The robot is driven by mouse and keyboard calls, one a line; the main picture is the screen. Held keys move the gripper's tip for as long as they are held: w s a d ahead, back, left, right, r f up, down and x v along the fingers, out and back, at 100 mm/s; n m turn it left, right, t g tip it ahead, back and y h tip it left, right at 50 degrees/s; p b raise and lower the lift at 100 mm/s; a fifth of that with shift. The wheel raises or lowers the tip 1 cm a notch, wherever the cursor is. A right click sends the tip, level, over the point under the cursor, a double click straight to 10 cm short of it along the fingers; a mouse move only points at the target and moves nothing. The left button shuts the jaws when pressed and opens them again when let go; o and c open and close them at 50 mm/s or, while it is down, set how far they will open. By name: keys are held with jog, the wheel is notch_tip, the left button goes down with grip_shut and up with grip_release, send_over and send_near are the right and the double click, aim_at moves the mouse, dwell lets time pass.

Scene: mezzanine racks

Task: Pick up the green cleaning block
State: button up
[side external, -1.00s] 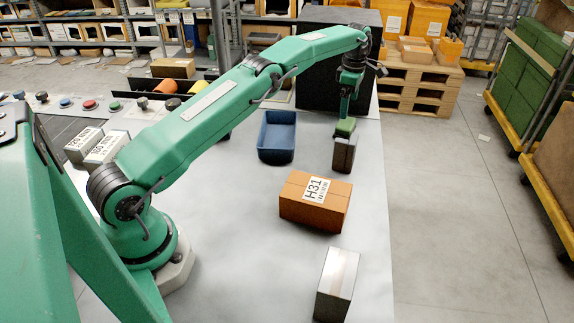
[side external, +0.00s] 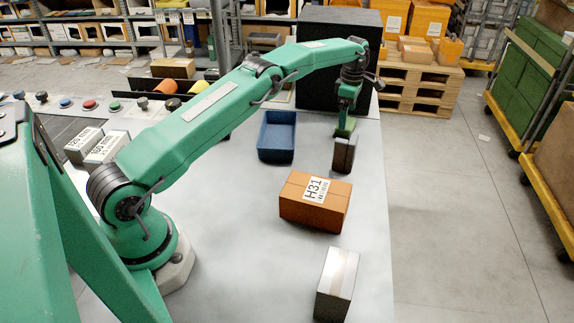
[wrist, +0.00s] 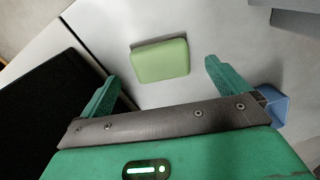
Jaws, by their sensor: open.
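The green cleaning block (wrist: 160,61) is a light green rounded slab, seen ahead of my open jaws in the wrist view. In the side external view the block (side external: 344,128) appears to rest on top of a small dark box (side external: 343,156). My gripper (wrist: 161,73) is open and empty, with one green finger toward each side of the block. In the side external view my gripper (side external: 347,115) is close above the block and partly covers it. The exact gap between fingers and block cannot be told.
A blue bin (side external: 277,153) stands left of the dark box. A large black box (side external: 318,60) is behind. A cardboard carton labelled H31 (side external: 315,222) and a silvery box (side external: 337,284) stand nearer the camera. The table is clear between them.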

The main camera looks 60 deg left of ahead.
jog(key=shift+s+f, duration=0.1)
jog(key=shift+f, duration=2.05)
jog(key=c, duration=1)
